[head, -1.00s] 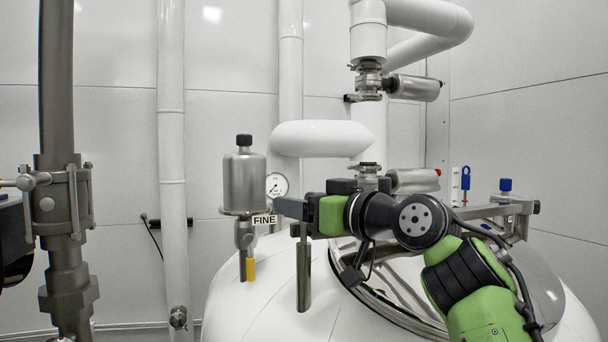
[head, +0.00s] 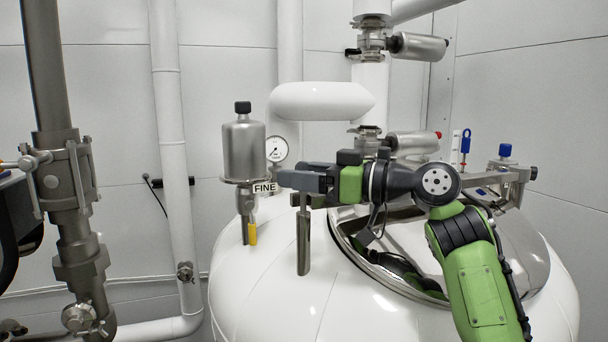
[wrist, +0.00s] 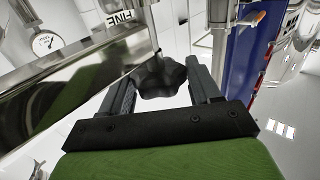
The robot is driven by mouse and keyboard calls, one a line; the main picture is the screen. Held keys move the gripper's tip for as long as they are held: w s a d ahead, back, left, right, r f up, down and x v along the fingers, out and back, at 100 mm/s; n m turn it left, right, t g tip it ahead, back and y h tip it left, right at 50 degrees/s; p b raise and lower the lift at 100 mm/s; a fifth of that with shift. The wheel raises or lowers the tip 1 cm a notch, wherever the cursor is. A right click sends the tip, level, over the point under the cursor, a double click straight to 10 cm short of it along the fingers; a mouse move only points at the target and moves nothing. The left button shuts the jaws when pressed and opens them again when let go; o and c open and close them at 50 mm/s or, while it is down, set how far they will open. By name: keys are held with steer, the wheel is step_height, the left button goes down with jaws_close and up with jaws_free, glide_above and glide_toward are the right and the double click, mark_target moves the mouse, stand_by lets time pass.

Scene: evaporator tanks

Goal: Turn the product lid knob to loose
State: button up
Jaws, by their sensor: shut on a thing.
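My gripper (head: 292,180) reaches in from the right over the white tank and sits above a steel post (head: 304,242), just right of the FINE label. In the wrist view, a dark lobed knob (wrist: 163,80) lies between the two fingers of my gripper (wrist: 167,84), which are shut on it. The knob is hidden behind the fingers in the head view. The angle it is turned to cannot be told. A shiny round lid (head: 460,240) lies on the tank top, right of the post and partly behind my arm.
The white tank (head: 255,285) fills the lower middle. A steel canister (head: 243,152) and a pressure gauge (head: 277,149) stand just left of my gripper. A white horizontal pipe end (head: 320,101) is above. A brown-grey valve pipe (head: 75,190) stands at far left.

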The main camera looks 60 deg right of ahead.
steer(key=o, duration=0.9)
steer(key=shift+w, duration=0.1)
steer(key=shift+o, duration=0.2)
steer(key=s, duration=1.6)
steer(key=shift+d, duration=0.25)
steer(key=shift+w, duration=0.1)
